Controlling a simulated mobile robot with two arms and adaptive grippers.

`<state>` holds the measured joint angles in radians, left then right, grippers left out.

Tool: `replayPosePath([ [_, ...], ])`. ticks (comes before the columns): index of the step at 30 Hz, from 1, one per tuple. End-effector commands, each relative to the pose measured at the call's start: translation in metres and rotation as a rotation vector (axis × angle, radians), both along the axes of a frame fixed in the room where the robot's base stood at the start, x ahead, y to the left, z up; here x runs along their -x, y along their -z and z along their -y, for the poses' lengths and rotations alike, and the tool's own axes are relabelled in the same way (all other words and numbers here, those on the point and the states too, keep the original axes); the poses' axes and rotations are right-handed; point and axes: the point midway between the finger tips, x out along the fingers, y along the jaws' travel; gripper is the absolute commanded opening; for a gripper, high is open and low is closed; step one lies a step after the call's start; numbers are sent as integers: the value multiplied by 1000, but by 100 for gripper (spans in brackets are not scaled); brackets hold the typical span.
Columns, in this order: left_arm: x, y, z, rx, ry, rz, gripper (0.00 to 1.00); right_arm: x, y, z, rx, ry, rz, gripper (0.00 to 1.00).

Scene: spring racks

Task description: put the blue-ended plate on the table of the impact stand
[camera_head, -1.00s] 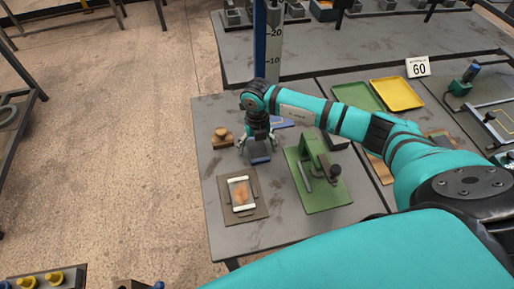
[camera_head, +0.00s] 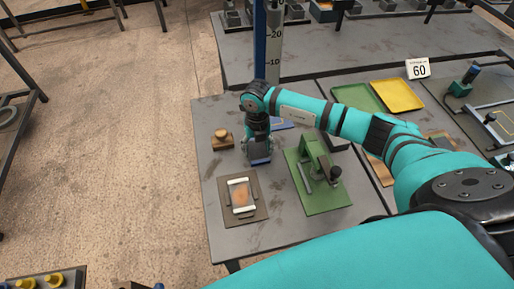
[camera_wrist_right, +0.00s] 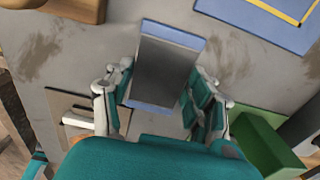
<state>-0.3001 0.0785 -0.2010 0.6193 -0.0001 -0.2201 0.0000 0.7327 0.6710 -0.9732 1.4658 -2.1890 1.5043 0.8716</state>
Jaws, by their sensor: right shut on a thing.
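The blue-ended plate is a dark grey plate with a blue band at each end. It sits between the fingers of my right gripper (camera_head: 258,156), which is shut on it by its long sides. In the right wrist view the plate (camera_wrist_right: 167,68) fills the gap between the fingers (camera_wrist_right: 163,103). I cannot tell whether it touches the bench. The impact stand has a blue column (camera_head: 260,45) with a scale beside it. Its blue base (camera_head: 284,125) is partly hidden behind my right arm, and a blue plate with a yellow line (camera_wrist_right: 285,18) shows in the right wrist view. My left gripper is not in view.
A wooden block with a knob (camera_head: 222,139) is left of the gripper. A brown board (camera_head: 258,210) bearing a white-ended piece is in front. A green press (camera_head: 326,198) stands to the right. Green and yellow trays (camera_head: 397,94) lie behind my arm.

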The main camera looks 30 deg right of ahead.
Motion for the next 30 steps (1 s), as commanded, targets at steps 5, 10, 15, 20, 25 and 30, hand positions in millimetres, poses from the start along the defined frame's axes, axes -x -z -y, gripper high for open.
replayPosePath([
  [5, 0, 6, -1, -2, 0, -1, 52, -2, -10, 0, -1, 1, 5, 0],
  [10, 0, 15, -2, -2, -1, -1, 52, -2, -28, 0, -1, -1, 8, 0],
  [15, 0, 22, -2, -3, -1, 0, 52, 20, -35, 3, 0, -1, 2, 0],
  [20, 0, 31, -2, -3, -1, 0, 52, 52, -37, 5, 2, -3, 4, 0],
  [25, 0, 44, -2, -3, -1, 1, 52, 94, -40, 8, 2, -3, 3, 0],
  [30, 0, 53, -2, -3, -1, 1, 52, 128, -44, 10, 2, -1, 4, 0],
])
